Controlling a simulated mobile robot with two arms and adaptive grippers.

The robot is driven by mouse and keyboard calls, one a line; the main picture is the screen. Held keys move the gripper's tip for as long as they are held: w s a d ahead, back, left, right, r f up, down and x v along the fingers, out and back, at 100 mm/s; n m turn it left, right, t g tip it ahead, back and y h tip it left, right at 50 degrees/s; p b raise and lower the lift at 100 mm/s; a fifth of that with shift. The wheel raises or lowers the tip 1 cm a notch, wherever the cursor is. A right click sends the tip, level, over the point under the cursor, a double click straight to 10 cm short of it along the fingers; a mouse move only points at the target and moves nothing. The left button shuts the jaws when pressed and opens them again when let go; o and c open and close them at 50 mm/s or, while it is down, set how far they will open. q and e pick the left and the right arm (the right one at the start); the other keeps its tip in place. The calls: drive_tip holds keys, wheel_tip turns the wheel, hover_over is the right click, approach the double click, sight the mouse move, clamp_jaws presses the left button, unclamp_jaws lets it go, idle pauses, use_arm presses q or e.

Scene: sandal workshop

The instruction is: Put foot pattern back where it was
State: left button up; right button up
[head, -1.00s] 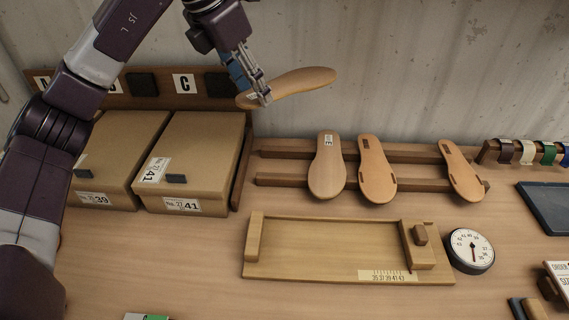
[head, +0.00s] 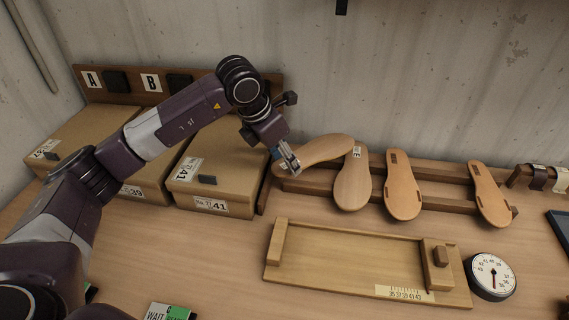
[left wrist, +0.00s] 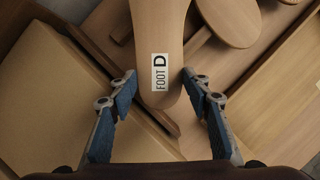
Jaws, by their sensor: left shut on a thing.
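My left gripper (head: 290,160) is shut on a tan foot pattern (head: 318,150) by its left end. The pattern is tilted over the left end of the wooden rack (head: 437,174), overlapping the top of the leftmost standing pattern in the head view. In the left wrist view the held foot pattern (left wrist: 158,35) bears a "FOOT D" label and lies between the two fingers (left wrist: 160,90). Three other patterns lean on the rack: one with a white label (head: 352,185) and two with dark marks (head: 403,190), (head: 490,196). My right gripper is not in view.
Cardboard boxes (head: 213,180) stand left of the rack. A wooden measuring tray (head: 350,265) lies in front of it, with a round dial (head: 490,277) to its right. A green and white card (head: 171,312) lies at the front.

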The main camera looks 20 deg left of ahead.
sight(283, 167)
use_arm(q)
wheel_tip(283, 167, down, 2)
drive_tip(key=shift+f, duration=0.25)
drive_tip(key=shift+f+b, duration=0.6)
drive_tip(key=o, duration=1.2)
drive_tip(key=shift+c, duration=0.2)
